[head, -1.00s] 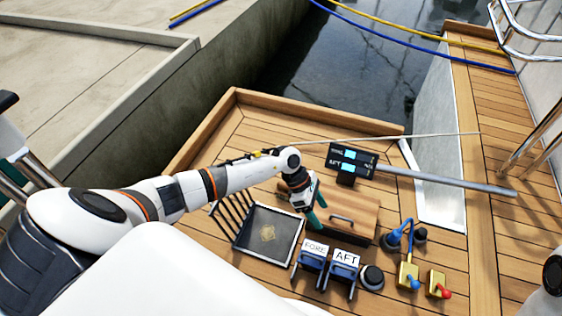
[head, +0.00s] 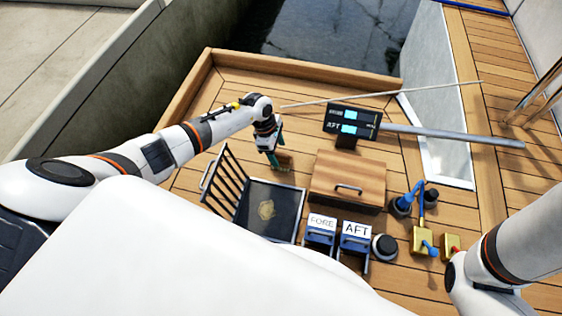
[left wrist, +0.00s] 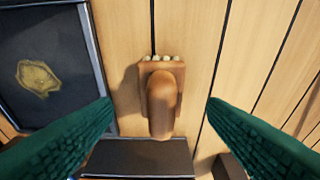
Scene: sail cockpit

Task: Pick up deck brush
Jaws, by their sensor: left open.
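The deck brush (left wrist: 162,100) is a small wooden block with a rounded brown handle and pale bristles along one edge. It lies on the planked deck in the middle of the left wrist view. In the head view the brush (head: 285,160) is small and partly hidden beside my left gripper (head: 272,156). My left gripper is open and points down, with its two green fingers at either side of the brush in the left wrist view (left wrist: 160,115). The fingers appear apart from the brush. My right arm enters at the right, but its gripper is outside the frame.
A dark tray (head: 289,212) with an emblem and a slatted rack (head: 225,185) stand near the brush. A wooden box (head: 362,178) with a handle is right of it. Blue FORE (head: 321,231) and AFT (head: 356,240) holders stand in front. A display (head: 352,121) stands behind.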

